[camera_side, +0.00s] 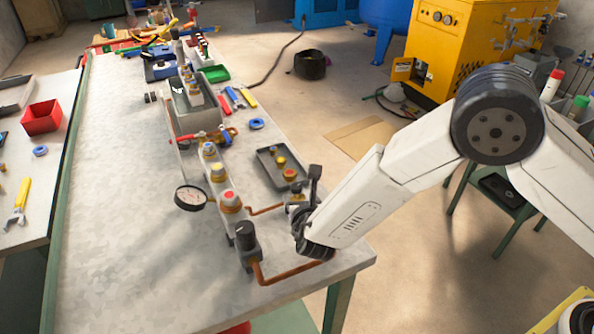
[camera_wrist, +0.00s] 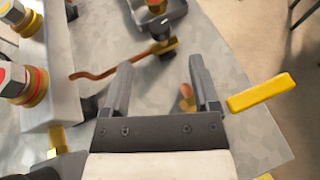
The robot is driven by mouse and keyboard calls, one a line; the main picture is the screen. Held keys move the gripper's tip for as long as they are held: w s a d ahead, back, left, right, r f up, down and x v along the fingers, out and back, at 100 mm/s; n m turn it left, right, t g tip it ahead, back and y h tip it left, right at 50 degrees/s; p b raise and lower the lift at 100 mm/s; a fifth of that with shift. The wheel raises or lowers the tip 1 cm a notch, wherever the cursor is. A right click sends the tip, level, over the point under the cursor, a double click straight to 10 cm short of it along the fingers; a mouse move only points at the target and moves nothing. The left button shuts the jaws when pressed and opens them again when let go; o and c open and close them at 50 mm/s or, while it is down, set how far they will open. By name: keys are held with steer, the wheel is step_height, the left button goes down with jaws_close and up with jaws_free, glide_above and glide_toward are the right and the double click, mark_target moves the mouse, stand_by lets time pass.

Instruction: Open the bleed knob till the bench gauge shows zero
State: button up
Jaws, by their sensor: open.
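My gripper (camera_side: 312,246) is low over the bench's near right corner. In the wrist view its two fingers (camera_wrist: 161,64) are apart, with nothing held between them. A round gauge with a pale dial (camera_side: 190,198) stands left of the manifold; its needle is too small to read. A black knob (camera_side: 246,236) stands at the manifold's near end, left of my gripper and apart from it. I cannot tell for sure whether it is the bleed knob. In the wrist view a yellow lever (camera_wrist: 262,92) lies just right of the right finger; the side view does not show it.
A valve with a black handle (camera_side: 314,174) stands just beyond my gripper. Copper pipe (camera_side: 290,271) runs low along the near edge. The manifold has a red-topped fitting (camera_side: 230,197). A dark tray (camera_side: 265,170) lies behind. The bench's left side (camera_side: 120,200) is clear.

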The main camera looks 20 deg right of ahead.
mark_target(297, 188)
steer(key=shift+w+f, duration=0.1)
steer(key=shift+x, duration=3.8)
jaws_close()
